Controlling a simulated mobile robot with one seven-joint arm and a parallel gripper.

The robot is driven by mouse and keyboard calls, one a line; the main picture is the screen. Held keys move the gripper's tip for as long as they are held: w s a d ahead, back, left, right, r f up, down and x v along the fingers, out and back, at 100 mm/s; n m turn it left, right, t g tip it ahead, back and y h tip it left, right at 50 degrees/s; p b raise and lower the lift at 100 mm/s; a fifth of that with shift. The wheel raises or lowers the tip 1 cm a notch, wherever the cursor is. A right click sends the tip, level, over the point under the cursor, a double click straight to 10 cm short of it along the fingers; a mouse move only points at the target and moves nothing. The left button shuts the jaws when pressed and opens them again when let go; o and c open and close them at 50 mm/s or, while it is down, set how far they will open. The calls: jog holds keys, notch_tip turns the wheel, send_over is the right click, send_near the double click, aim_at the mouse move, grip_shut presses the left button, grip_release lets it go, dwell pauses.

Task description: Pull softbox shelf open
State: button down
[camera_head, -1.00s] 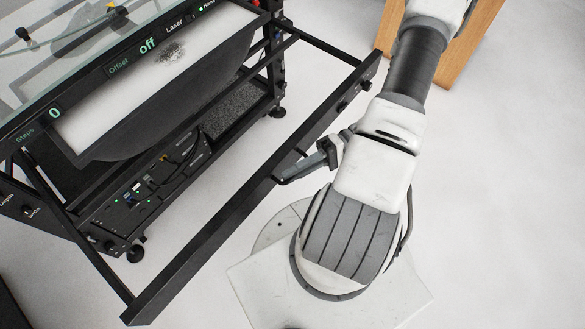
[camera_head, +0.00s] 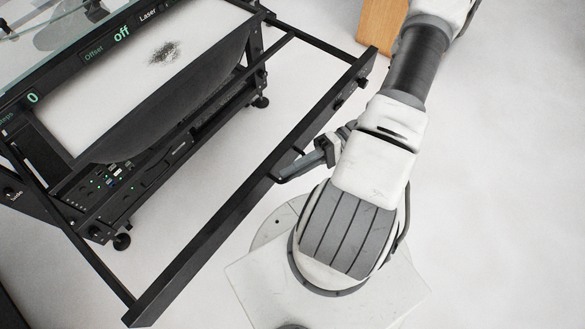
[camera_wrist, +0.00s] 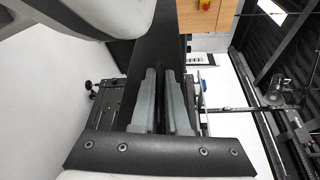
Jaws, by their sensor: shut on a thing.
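The softbox shelf is a black rectangular frame pulled out from the turntable machine. Its long front bar (camera_head: 225,222) runs diagonally across the head view, and side rails join it to the machine. My gripper (camera_head: 283,175) is at the middle of this bar, on its right side, with the fingertips partly hidden. In the wrist view, the two grey fingers of my gripper (camera_wrist: 162,100) are close together on the dark bar (camera_wrist: 157,45), which extends away between them. A wide gap of bare floor shows between bar and machine body.
The turntable machine (camera_head: 75,78) has a glass top, a display strip reading "off" and a dark curved panel below. A wooden piece of furniture (camera_head: 381,22) stands at the top, near my arm. White floor (camera_head: 500,170) is clear on the right.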

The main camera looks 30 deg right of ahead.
jog(key=shift+s+d, duration=0.15)
jog(key=shift+s, duration=0.15)
jog(key=c, duration=0.9)
grip_release()
jog(key=d, duration=0.5)
jog(key=d+r+p, duration=0.1)
jog(key=d, duration=0.5)
jog(key=d+p, duration=0.1)
jog(key=d, duration=0.5)
jog(key=shift+s+d+r, duration=0.2)
jog(key=shift+s+r, duration=0.05)
